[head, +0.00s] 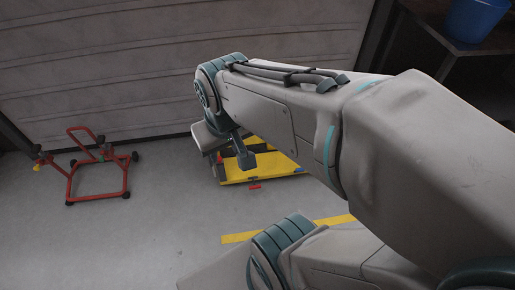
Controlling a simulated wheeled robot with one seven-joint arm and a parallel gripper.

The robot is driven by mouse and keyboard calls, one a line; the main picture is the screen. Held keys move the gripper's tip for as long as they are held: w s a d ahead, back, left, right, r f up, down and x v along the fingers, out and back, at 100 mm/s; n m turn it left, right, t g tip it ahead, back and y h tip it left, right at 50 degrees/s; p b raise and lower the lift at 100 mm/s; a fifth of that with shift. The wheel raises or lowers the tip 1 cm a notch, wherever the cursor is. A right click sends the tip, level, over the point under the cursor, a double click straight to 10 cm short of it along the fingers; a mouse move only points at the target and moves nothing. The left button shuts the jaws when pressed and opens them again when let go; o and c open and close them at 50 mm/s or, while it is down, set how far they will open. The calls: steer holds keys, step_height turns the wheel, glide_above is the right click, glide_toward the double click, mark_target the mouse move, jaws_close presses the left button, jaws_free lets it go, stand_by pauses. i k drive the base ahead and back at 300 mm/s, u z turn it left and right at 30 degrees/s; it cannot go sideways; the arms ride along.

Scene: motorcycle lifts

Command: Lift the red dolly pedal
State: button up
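A red tubular dolly frame (97,197) on small dark wheels stands on the floor at the left in the head view. A red arm with a small yellow end (37,167) sticks out on its left side; I cannot tell whether this is the pedal. A yellow lift (240,179) with a small red pedal-like part (254,184) at its front edge stands at centre, partly hidden by my arm. My gripper (243,157) shows only in part in front of the yellow lift, apart from the red dolly. Its finger opening is not clear.
A ribbed grey shutter door (110,60) closes off the back. A yellow floor stripe (240,237) runs below the lift. A blue bucket (475,17) stands on a dark bench at upper right. Bare grey floor (140,250) lies between the dolly and my arm.

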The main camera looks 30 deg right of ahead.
mark_target(255, 187)
steer(key=z, duration=0.75)
steer(key=i, duration=0.5)
steer(key=k, duration=0.5)
steer(key=z, duration=1.75)
steer(key=i, duration=1.25)
steer(key=u, duration=1.55)
